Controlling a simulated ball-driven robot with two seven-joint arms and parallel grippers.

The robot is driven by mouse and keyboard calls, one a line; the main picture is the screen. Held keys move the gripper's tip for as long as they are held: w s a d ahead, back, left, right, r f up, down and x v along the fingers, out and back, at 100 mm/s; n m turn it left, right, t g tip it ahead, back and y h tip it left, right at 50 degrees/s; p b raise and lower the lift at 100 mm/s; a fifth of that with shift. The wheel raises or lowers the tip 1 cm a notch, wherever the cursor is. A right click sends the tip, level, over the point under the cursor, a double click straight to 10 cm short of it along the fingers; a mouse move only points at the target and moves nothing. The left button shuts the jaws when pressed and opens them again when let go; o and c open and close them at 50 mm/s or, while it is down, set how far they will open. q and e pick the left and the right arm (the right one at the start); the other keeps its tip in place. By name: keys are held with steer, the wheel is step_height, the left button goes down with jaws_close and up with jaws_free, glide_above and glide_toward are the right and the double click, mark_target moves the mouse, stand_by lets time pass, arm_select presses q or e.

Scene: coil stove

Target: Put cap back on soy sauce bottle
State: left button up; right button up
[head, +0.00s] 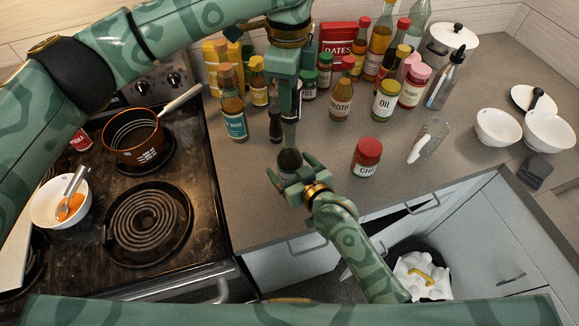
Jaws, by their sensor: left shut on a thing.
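A red-capped jar (367,157) and a clear shaker (429,140) stand to the right. Several sauce bottles crowd the back, including a teal-labelled one (233,108). The stove with an orange pot (135,137) is left; white bowls (497,127) are right.

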steer(key=shift+w+a+f, duration=0.15)
steer(key=shift+w+a, duration=0.1)
steer(key=shift+w, duration=0.1)
arm_select(q)
steer(key=shift+f, duration=0.1)
arm_select(e)
steer(key=c, duration=1.5)
arm_select(q)
glide_above(289, 127)
steer(key=shift+f, duration=2.4)
arm_select(e)
steer(key=shift+o, duration=0.2)
arm_select(q)
steer(key=shift+f, duration=0.9)
steer(key=shift+f, duration=0.55)
